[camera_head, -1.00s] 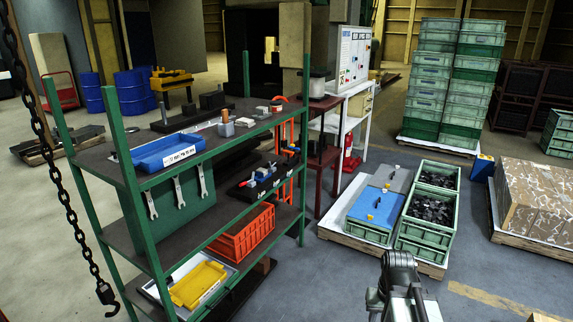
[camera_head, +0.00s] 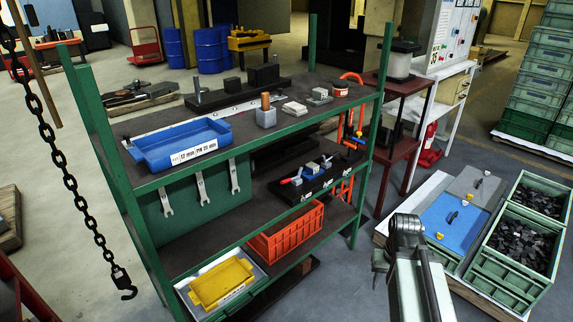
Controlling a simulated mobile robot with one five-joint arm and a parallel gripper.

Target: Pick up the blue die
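No thing here is plainly marked as the blue die, and I cannot tell which blue thing it is. A small blue piece (camera_head: 328,160) shows among small parts on a black block (camera_head: 318,177) on the middle shelf. A blue tray with a white label (camera_head: 180,144) lies on the top shelf at the left. A flat blue plate with a dark handle (camera_head: 447,226) lies on the crates at the right. I see no gripper fingers.
The green-framed shelf rack (camera_head: 133,222) fills the middle. An orange crate (camera_head: 287,232) and a yellow tray (camera_head: 220,283) sit lower on it. A black chain with a hook (camera_head: 58,150) hangs at the left. Green crates of dark parts (camera_head: 514,243) stand at the right.

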